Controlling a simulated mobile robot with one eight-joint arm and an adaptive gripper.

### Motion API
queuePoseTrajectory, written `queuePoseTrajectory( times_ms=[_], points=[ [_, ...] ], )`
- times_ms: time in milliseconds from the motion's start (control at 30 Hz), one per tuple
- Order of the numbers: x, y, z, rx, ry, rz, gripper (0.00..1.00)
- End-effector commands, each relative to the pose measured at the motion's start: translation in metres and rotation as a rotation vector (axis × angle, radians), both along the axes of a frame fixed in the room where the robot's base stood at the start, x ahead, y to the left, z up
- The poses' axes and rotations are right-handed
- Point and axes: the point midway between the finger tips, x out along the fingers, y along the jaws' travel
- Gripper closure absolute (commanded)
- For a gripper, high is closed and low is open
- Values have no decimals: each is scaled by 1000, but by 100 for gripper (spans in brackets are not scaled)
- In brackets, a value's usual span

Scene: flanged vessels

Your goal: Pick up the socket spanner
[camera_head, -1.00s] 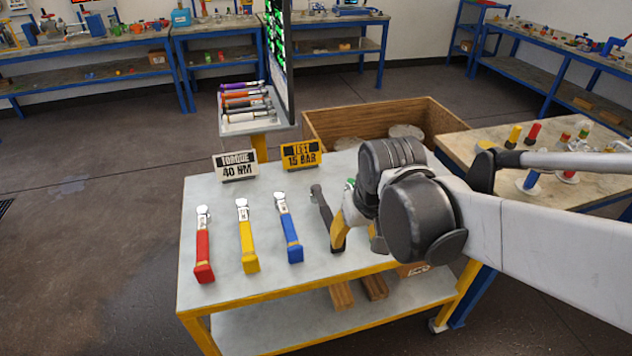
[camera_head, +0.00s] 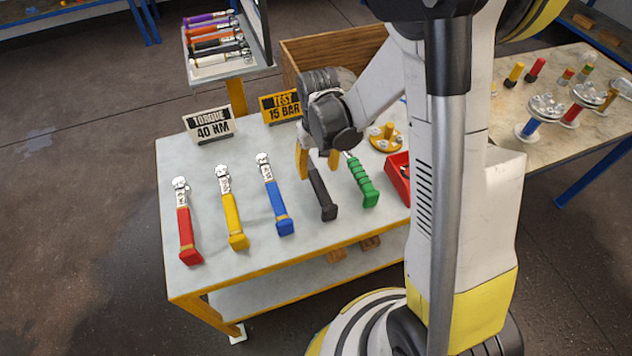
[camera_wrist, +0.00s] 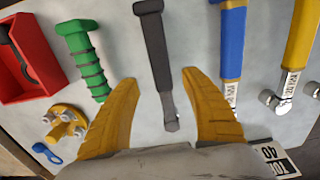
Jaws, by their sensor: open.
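A black-handled tool (camera_head: 321,196) with a thin metal shank lies on the grey table among a row of handled tools; I take it as the socket spanner, though its head is hard to make out. My gripper (camera_head: 318,160) is over its far end, yellow fingers apart. In the wrist view my gripper (camera_wrist: 159,78) is open and empty, with one finger on each side of the black tool (camera_wrist: 157,45). The fingers look apart from it; their height above the table is unclear. A green ribbed-handled tool (camera_head: 364,184) lies to its right.
Blue (camera_head: 277,205), yellow (camera_head: 231,215) and red (camera_head: 187,230) wrenches lie to the left. A red bin (camera_head: 398,175) and a yellow flange (camera_head: 384,140) are on the right. Two signs (camera_head: 209,126) (camera_head: 281,106) stand behind. The table's front strip is clear.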

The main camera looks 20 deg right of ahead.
Motion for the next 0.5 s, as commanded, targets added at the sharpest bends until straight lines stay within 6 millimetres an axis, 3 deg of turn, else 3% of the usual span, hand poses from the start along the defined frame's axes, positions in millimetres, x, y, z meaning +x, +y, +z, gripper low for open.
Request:
queuePoseTrajectory(
  times_ms=[333,500],
  points=[
    [0,3,-46,0,-1,0,46],
    [0,2,-52,0,-1,0,46]
  ],
)
